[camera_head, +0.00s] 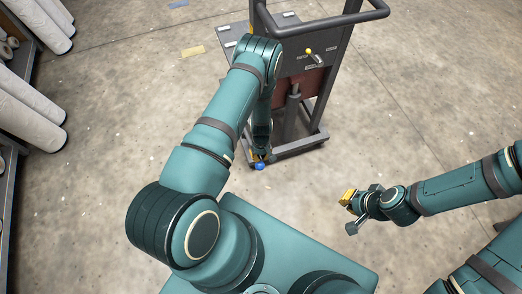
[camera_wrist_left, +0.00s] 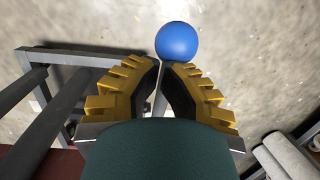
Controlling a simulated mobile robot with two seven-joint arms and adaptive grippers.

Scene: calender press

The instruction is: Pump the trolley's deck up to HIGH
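The trolley (camera_head: 325,40) has a dark grey frame and a push handle at the top of the head view. A small lever with a yellow knob (camera_head: 308,51) sits on its panel among small labels. A blue ball knob (camera_head: 260,166) is low at the trolley's near side; in the left wrist view the ball (camera_wrist_left: 177,41) tops a thin grey rod (camera_wrist_left: 159,101). My left gripper (camera_wrist_left: 160,66) has its yellow fingers closed around this rod, just below the ball. My right gripper (camera_head: 347,198) is away from the trolley; its fingers are too small to judge.
White rolls (camera_head: 30,107) lie on a rack at the left. The floor right of the trolley is clear. My left arm hides part of the trolley.

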